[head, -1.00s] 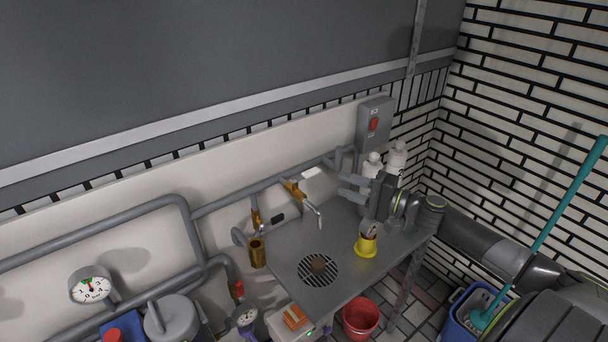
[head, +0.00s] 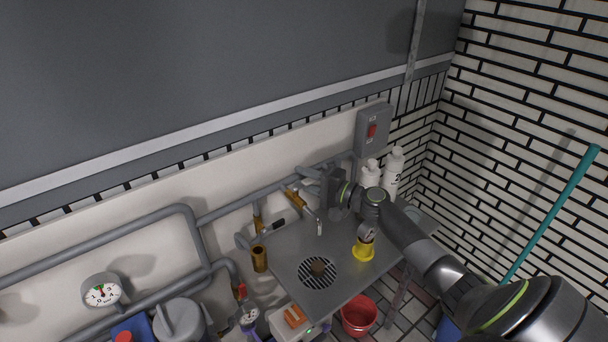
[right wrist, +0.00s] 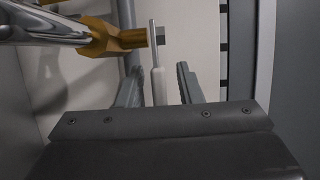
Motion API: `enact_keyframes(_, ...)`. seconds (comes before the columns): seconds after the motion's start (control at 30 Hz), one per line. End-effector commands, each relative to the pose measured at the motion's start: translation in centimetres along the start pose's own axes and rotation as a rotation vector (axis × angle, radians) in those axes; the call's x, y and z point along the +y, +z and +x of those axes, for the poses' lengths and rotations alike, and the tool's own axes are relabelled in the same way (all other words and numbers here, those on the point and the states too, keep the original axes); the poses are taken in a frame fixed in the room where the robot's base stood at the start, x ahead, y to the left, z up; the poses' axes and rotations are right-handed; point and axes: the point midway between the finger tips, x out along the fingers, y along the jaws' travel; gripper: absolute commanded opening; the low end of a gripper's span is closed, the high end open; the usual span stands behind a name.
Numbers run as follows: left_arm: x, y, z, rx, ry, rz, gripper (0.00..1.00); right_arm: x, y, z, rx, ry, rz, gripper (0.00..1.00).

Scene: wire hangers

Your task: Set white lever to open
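The white lever (right wrist: 159,85) stands upright, seen nearly edge-on, at the brass valve (right wrist: 120,40) in the right wrist view. My right gripper (right wrist: 158,70) is open, with one finger on each side of the lever and a visible gap to each. In the head view my right gripper (head: 309,180) is at the brass valve (head: 294,197) above the sink, and it hides the lever there. My left gripper is not in view.
A metal spout (head: 319,224) hangs below the valve. A second brass valve has a black lever (head: 279,225). White bottles (head: 392,170) stand behind my right arm. A yellow cup (head: 363,250) is on the counter (head: 340,285). A switch box (head: 373,130) is on the wall.

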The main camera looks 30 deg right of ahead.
Motion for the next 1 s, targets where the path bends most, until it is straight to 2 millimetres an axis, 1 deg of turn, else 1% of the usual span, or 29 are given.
enact_keyframes(0.1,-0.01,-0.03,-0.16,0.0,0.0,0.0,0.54,0.04,0.02,0.39,0.0,0.001,0.001,0.33)
enact_keyframes(0.33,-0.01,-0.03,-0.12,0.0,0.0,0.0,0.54,0.07,0.02,0.41,-0.001,0.001,0.0,0.33)
enact_keyframes(0.37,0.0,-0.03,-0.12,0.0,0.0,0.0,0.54,0.07,0.02,0.4,-0.001,0.001,0.0,0.3)
enact_keyframes(0.5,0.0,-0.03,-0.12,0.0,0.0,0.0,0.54,0.06,0.02,0.39,-0.001,0.001,0.0,0.12)
enact_keyframes(0.6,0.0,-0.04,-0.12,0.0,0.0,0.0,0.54,0.06,0.02,0.39,-0.001,0.001,0.0,0.0)
enact_keyframes(0.9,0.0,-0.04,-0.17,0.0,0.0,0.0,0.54,0.06,0.06,0.43,0.0,0.001,0.0,0.0)
enact_keyframes(1.0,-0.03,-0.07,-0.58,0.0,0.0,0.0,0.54,-0.01,0.48,0.99,0.009,0.001,0.002,0.0)
